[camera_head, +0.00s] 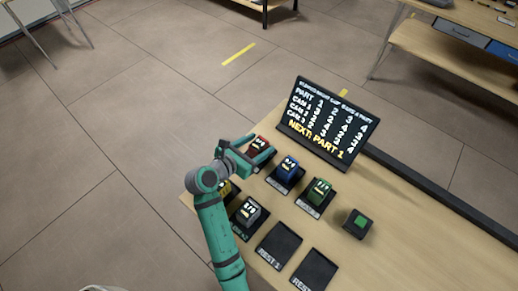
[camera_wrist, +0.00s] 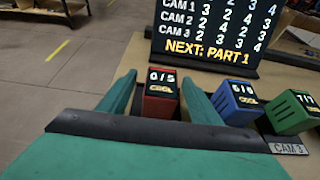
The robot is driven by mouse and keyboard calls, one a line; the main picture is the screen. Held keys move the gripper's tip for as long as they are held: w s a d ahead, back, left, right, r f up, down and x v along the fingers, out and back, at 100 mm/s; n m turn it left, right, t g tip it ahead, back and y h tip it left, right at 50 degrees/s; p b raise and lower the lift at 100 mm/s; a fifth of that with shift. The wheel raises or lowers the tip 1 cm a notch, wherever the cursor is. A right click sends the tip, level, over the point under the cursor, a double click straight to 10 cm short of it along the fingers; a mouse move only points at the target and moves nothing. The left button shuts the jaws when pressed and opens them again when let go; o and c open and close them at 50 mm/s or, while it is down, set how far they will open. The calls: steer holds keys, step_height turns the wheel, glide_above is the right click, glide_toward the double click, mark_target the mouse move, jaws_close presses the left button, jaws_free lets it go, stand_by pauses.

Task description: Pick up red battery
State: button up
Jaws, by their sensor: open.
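The red battery (camera_head: 259,144) stands on the wooden table at its far left part, its top label reading 0/5 in the wrist view (camera_wrist: 160,95). My gripper (camera_head: 255,156) is open, with one teal finger on each side of the red battery in the wrist view (camera_wrist: 160,95). I cannot tell whether the fingers touch it. The lower part of the battery is hidden behind the gripper body.
A blue battery (camera_head: 286,168) and a green battery (camera_head: 319,191) stand to the right. A grey battery (camera_head: 248,212) is nearer, and a yellow one beside my arm is mostly hidden. A black sign (camera_head: 327,121) stands behind. Two dark rest pads (camera_head: 278,246) look empty.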

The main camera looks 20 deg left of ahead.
steer(key=shift+d, duration=0.1)
steer(key=c, duration=1.3)
steer(key=shift+w, duration=0.1)
steer(key=shift+c, duration=0.4)
steer(key=shift+r, duration=0.15)
